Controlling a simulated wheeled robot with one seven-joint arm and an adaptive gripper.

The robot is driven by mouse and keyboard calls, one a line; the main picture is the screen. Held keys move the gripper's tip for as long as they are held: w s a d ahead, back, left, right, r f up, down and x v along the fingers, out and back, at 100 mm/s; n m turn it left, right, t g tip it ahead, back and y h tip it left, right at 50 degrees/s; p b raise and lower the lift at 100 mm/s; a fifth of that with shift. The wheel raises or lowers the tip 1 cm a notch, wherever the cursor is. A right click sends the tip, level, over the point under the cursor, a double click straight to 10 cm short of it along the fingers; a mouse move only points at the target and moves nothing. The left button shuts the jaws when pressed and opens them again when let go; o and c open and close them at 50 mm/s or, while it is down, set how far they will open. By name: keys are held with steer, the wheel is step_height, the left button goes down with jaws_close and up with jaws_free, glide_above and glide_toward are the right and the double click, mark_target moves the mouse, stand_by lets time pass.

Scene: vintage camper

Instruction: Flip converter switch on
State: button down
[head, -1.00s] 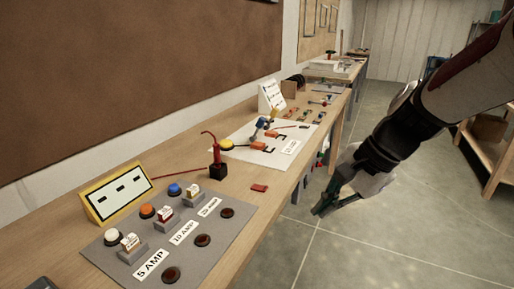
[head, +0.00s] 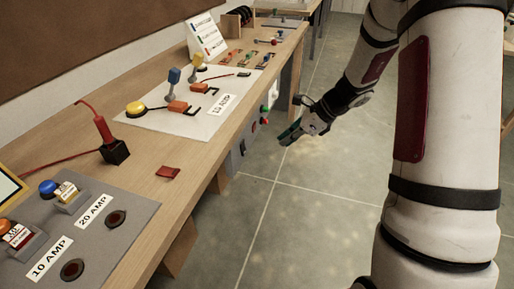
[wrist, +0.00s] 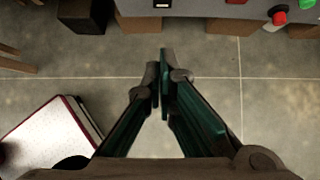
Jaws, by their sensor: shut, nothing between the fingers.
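My gripper (head: 290,136) is shut and empty, with dark green fingers. It hangs over the floor to the right of the bench, apart from it. In the wrist view its fingertips (wrist: 162,68) meet near the middle. A grey panel (head: 236,155) on the bench's front side carries a green button (head: 264,108) and red controls. In the wrist view the panel (wrist: 190,8) crosses the top edge, with a red knob (wrist: 278,16) and a green button (wrist: 306,2) at the upper right, beyond the fingertips. I cannot tell which control is the converter switch.
The wooden bench (head: 150,160) bears a white sheet (head: 190,118) with levers and clips, and a grey fuse board (head: 120,245). A pale, red-edged object (wrist: 45,140) shows at the wrist view's lower left. The tiled floor (head: 300,220) beside the bench is clear.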

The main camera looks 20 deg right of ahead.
mark_target(243, 148)
steer(key=w+a+r+b+x, duration=0.1)
steer(key=a+x, duration=0.1)
steer(key=x, duration=1)
steer(key=shift+w+b, duration=0.25)
steer(key=shift+b, duration=0.05)
steer(key=shift+a+r, duration=0.1)
steer(key=shift+a, duration=0.05)
steer(key=shift+w+a+f, duration=0.2)
steer(key=shift+w+a, duration=0.05)
steer(key=shift+a, duration=0.05)
steer(key=shift+r, duration=0.2)
